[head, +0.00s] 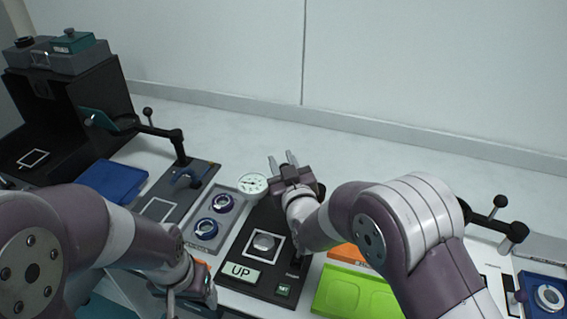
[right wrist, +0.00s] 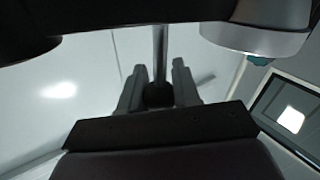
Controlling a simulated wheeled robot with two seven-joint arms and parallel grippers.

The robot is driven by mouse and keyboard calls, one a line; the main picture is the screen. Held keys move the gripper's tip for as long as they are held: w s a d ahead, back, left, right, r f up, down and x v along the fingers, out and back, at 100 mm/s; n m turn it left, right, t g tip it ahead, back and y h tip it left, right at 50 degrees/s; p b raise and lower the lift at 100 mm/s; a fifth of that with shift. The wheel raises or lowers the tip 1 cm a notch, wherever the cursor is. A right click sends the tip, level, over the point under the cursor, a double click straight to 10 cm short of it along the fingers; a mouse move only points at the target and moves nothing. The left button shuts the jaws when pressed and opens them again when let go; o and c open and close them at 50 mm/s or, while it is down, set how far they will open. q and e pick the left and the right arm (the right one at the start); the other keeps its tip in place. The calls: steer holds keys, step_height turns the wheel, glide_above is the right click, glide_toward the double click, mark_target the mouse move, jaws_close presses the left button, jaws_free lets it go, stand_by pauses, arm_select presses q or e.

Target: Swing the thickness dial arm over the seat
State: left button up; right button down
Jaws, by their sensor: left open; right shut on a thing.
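The dial gauge (head: 253,184), with a round white face, is at the back left of a black base (head: 232,288). The seat, framed by a white square, holds a round silver piece (head: 264,243) on this base; the dial face shows behind it, not over it. My right gripper (head: 285,160) is just right of the dial. In the right wrist view its fingers (right wrist: 158,88) are shut on a black ball knob (right wrist: 158,96) below a grey rod (right wrist: 160,50). The dial arm is mostly hidden behind my gripper. My left gripper (head: 196,292) is open and low, left of the UP sign.
The UP sign (head: 240,272) stands at the base's front. A grey plate with two ringed holders (head: 206,229) lies left. A green tray (head: 355,292) and an orange block (head: 347,253) are right. A black jointed stand (head: 180,150) is back left. The white surface behind is clear.

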steer(key=c, duration=0.8)
jaws_free()
steer(key=s+d+r, duration=0.2)
steer(key=d+r, duration=0.1)
steer(key=s+d+r, duration=0.2)
steer(key=d+r, duration=0.1)
steer(key=r, duration=0.1)
steer(key=s+d+r, duration=0.2)
steer(key=d+r, duration=0.2)
steer(key=shift+d, duration=0.1)
steer(key=shift+w, duration=0.1)
